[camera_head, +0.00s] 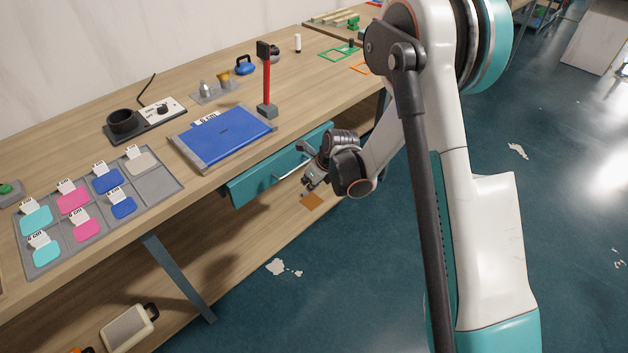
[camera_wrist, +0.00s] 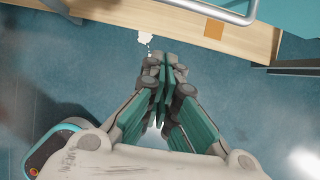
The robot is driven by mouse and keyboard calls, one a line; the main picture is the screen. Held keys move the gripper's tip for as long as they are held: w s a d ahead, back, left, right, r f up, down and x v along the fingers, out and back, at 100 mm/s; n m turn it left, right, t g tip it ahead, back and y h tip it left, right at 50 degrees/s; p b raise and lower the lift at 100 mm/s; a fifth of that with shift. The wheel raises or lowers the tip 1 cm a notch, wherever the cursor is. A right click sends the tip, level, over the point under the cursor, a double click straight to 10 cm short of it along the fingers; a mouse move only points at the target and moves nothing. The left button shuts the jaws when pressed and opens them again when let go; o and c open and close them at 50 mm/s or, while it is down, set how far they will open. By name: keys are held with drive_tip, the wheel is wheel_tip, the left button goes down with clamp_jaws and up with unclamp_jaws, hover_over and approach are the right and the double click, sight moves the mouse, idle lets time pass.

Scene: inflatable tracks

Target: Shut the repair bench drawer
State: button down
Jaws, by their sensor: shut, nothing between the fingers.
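The repair bench drawer (camera_head: 262,178) has a teal front with a silver bar handle (camera_head: 291,171) and sits under the bench top. How far it stands out from the bench is hard to tell. My gripper (camera_head: 308,186) is just in front of the drawer's right half, close to the handle, and partly hides that side. In the wrist view, my gripper's fingers (camera_wrist: 164,62) are together and empty, over the floor. The handle (camera_wrist: 205,10) and a corner of the teal drawer front (camera_wrist: 290,14) show at the top, apart from the fingertips.
The wooden bench top (camera_head: 207,188) holds a blue tablet-like panel (camera_head: 232,135), a red-handled hammer (camera_head: 266,80), a grey sorting tray (camera_head: 155,189) and a black cup (camera_head: 123,121). A lower shelf (camera_head: 215,240) and slanted bench leg (camera_head: 180,277) lie below. The blue floor beside the bench is open.

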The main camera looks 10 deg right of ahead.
sight(289, 169)
drive_tip(key=shift+w+a+f+b, duration=0.25)
drive_tip(key=shift+w+a+b, duration=0.2)
drive_tip(key=shift+w+a, duration=0.45)
drive_tip(key=shift+w+a+f+b, duration=0.25)
drive_tip(key=shift+w+a+b, duration=0.25)
drive_tip(key=shift+w, duration=0.55)
drive_tip(key=shift+w+a, duration=0.75)
drive_tip(key=shift+w, duration=0.25)
drive_tip(key=shift+w+a, duration=0.7)
drive_tip(key=shift+w, duration=0.25)
